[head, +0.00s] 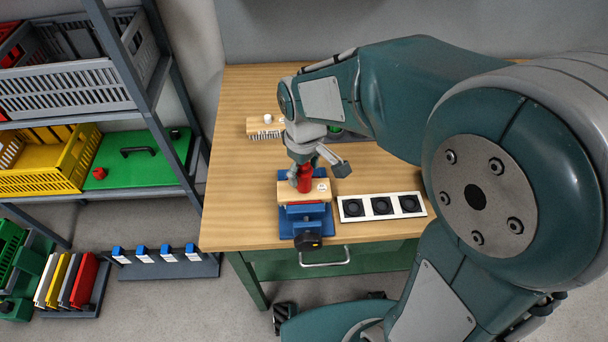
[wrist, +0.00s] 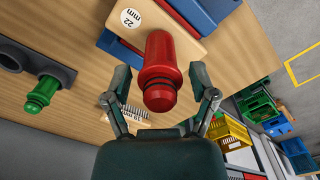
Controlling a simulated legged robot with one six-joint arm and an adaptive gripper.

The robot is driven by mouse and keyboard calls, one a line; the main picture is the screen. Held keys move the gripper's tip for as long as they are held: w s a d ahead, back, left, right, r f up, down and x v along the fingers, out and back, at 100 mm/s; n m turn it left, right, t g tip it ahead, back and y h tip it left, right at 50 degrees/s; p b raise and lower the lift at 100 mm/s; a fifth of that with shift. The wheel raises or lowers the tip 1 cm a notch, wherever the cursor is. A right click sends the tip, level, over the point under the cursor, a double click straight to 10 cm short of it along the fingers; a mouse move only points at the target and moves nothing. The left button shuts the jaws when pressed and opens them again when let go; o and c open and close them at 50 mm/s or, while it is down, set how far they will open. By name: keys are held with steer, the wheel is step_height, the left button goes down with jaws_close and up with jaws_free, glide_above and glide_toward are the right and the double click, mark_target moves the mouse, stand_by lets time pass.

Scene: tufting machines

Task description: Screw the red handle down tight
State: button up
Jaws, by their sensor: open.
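The red handle (head: 305,178) stands upright on a wooden block (head: 289,191) held in a blue vise (head: 313,222) near the table's front edge. In the wrist view the red handle (wrist: 161,70) sits between my open fingers, with a gap on both sides. The wooden block (wrist: 150,18) there bears a round "22 mm" label. My gripper (head: 318,172) is over the handle from above and behind, fingers spread; in the wrist view my gripper (wrist: 162,92) shows both fingertips clear of the handle. Where the handle meets the block is partly hidden.
A white plate with three black sockets (head: 381,206) lies right of the vise. A brush-like wooden block (head: 262,130) lies behind. A green handle (wrist: 42,92) in a dark holder shows in the wrist view. A shelf with crates (head: 75,95) stands left. The table's left part is clear.

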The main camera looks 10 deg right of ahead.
steer(key=n, duration=0.4)
steer(key=shift+n, duration=0.4)
steer(key=n, duration=0.4)
